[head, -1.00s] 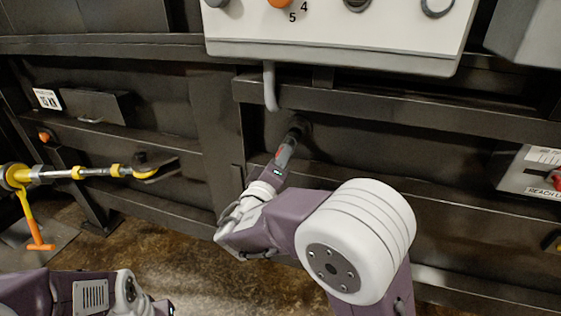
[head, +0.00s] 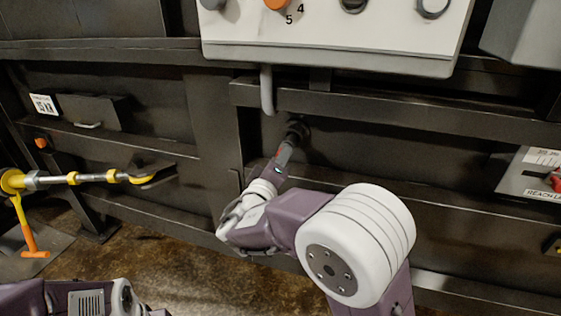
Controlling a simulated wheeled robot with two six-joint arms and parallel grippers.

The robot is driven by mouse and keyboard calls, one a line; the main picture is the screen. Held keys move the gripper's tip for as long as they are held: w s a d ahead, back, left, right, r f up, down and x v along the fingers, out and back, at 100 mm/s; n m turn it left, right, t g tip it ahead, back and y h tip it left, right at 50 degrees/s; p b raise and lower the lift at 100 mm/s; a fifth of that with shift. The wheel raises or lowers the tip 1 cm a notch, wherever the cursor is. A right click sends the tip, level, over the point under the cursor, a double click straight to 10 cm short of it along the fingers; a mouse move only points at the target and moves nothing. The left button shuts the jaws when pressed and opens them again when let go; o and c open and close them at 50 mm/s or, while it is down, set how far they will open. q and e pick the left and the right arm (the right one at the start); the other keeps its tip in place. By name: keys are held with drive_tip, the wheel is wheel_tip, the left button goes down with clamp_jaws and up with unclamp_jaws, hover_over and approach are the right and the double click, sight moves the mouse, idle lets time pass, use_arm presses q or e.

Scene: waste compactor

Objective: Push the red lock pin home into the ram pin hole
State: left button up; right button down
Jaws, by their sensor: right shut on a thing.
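My right gripper (head: 292,139) points up and away at the dark wall panel below the control box. It is shut, and its tip meets a dark round spot on the panel, which may be the ram pin hole. Only a small patch of red shows at its fingers, likely the red lock pin. The rest of the pin and the hole's rim are hidden by the gripper and shadow. How deep the pin sits cannot be told. My left arm shows at the lower left edge, its fingers out of view.
A white control box (head: 330,35) overhangs above, with a grey bent pipe (head: 267,90) hanging just above my right gripper. A yellow and silver rod (head: 75,178) runs along the left wall.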

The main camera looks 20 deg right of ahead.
drive_tip(key=shift+w+d+r+b, duration=0.1)
drive_tip(key=shift+w+d+b, duration=0.25)
drive_tip(key=shift+w, duration=0.25)
idle(0.4)
drive_tip(key=c, duration=1)
unclamp_jaws()
drive_tip(key=shift+c, duration=0.5)
drive_tip(key=shift+s+a+f, duration=0.2)
drive_tip(key=shift+s, duration=0.1)
drive_tip(key=b+v, duration=0.3)
drive_tip(key=v, duration=0.3)
drive_tip(key=shift+s, duration=0.15)
